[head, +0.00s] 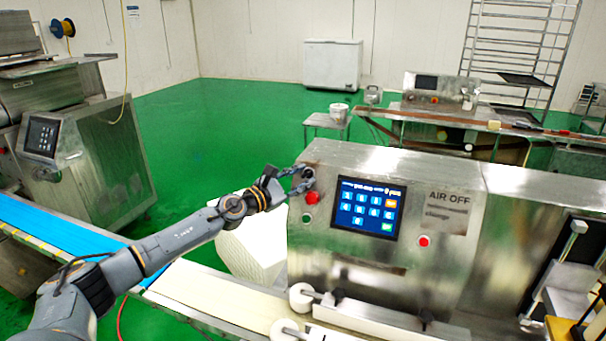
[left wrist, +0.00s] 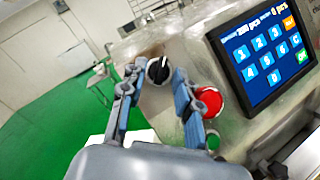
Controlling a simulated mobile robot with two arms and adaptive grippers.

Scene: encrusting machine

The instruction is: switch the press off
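The press (head: 400,165) is a steel machine with a lit blue touchscreen (head: 368,208) on its front. A black rotary knob (left wrist: 158,70) sits on the panel left of the screen, with a red button (left wrist: 208,101) and a green button (left wrist: 212,141) below it. In the head view the knob is largely covered by my left gripper (head: 298,180), while the red button (head: 312,198) shows beneath. In the left wrist view, my left gripper (left wrist: 159,72) is open, its fingers on either side of the knob with small gaps visible. My right gripper is not in view.
A pale conveyor belt (head: 215,295) with white rollers runs below the panel. Another machine (head: 85,150) stands at left. Green floor (head: 215,125) lies open behind.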

